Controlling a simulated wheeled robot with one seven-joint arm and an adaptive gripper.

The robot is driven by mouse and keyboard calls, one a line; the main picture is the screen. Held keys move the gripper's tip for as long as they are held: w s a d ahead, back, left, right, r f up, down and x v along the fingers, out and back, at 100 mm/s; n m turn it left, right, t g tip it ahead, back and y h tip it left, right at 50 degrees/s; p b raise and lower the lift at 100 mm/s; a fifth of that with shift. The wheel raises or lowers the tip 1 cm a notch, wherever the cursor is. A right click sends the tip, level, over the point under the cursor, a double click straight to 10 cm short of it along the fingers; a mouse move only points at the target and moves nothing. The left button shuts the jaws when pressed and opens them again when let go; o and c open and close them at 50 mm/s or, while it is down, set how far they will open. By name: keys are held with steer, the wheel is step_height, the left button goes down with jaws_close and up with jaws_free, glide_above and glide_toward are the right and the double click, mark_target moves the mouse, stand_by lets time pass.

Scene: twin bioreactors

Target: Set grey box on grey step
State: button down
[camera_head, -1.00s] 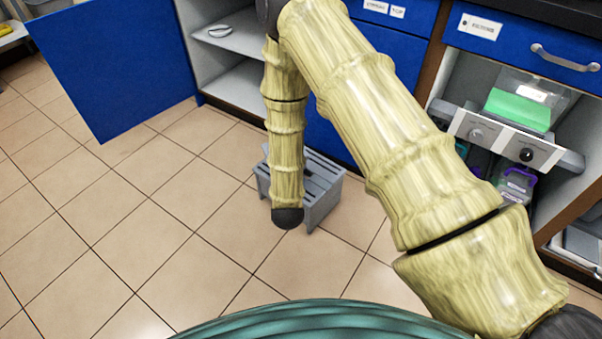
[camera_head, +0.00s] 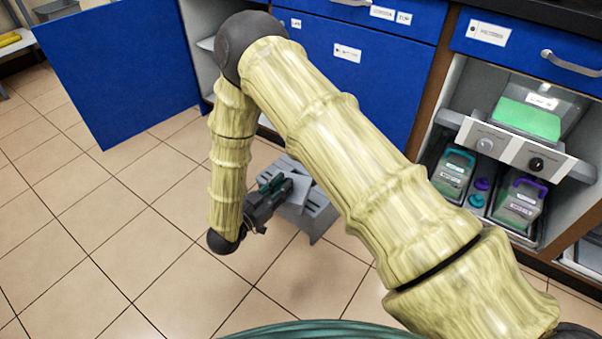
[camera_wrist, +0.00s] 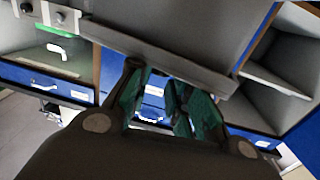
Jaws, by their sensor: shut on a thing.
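The grey box (camera_head: 299,193) shows as a light grey shape at the fingers of my gripper (camera_head: 274,186). My gripper is shut on it, with green finger pads. In the wrist view the box (camera_wrist: 175,32) fills the upper middle, its edge by the fingertips (camera_wrist: 168,100). The grey step (camera_head: 318,217) is a low slatted stool on the floor, behind and right of my gripper. The box overlaps the step in the head view and hides part of its top. I cannot tell whether the box touches the step.
An open blue cupboard door (camera_head: 122,70) stands at the left. Blue drawers (camera_head: 350,75) are close behind the step. An open compartment at the right holds green-filled containers (camera_head: 520,205) and a control panel (camera_head: 515,150). The tiled floor (camera_head: 130,225) in front is clear.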

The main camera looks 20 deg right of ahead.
steer(key=w+d+f+b, duration=0.1)
steer(key=w+d+b, duration=0.2)
steer(key=w, duration=0.1)
steer(key=w+d+f+b, duration=0.2)
steer(key=w+b, duration=0.1)
steer(key=w, duration=0.1)
steer(key=w+d+f+b, duration=0.2)
steer(key=w+d+b, duration=0.1)
steer(key=w, duration=0.1)
steer(key=shift+d, duration=0.35)
steer(key=shift+f, duration=0.1)
steer(key=c, duration=1.3)
jaws_free()
steer(key=p+v, duration=0.5)
steer(key=v, duration=0.7)
